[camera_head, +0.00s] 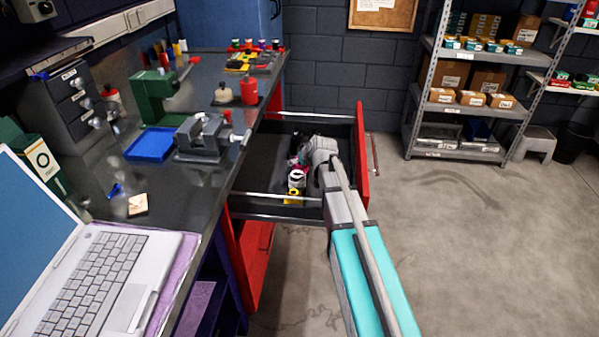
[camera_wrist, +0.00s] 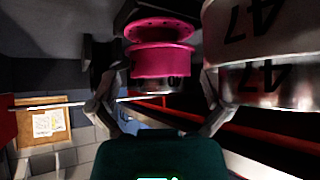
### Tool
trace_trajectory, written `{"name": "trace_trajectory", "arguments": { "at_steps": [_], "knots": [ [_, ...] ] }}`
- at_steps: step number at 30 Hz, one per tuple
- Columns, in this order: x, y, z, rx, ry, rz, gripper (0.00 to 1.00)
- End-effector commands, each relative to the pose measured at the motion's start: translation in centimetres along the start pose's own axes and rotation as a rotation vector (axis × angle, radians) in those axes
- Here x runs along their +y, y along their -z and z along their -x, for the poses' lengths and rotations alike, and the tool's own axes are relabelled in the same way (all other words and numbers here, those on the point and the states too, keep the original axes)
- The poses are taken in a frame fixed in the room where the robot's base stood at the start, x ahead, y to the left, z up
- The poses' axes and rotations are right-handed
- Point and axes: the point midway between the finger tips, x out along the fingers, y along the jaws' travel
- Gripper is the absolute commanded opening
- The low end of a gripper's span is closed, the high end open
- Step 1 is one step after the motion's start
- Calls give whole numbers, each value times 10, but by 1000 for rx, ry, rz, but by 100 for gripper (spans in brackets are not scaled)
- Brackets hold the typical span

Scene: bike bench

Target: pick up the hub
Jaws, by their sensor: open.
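The pink hub (camera_wrist: 160,62) has a flange with holes and shows in the wrist view. It is between my gripper's two fingers, with a visible gap beside the right finger; contact on the left is unclear. My gripper (camera_wrist: 150,80) is open around it. In the head view my gripper (camera_head: 308,150) reaches down into the open red-fronted drawer (camera_head: 361,150). The hub is mostly hidden there by my gripper and neighbouring things.
A white and metal cylinder marked 47 (camera_wrist: 265,50) stands close beside the right finger. A yellow item (camera_head: 292,198) lies near the drawer's near side. Drawer walls surround my gripper. The workbench (camera_head: 185,195) is left; open floor is right.

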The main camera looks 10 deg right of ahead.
Motion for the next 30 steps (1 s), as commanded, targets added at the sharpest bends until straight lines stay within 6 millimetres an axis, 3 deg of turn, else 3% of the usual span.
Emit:
{"name": "trace_trajectory", "arguments": {
  "at_steps": [4, 21, 23, 30],
  "knots": [
    [0, 0, -8, 0, 0, 1, 100],
    [-1, 0, -8, 0, 1, 0, 100],
    [-1, 0, -8, 0, 1, 0, 93],
    [0, 0, -8, 0, 1, 0, 48]
  ]
}}
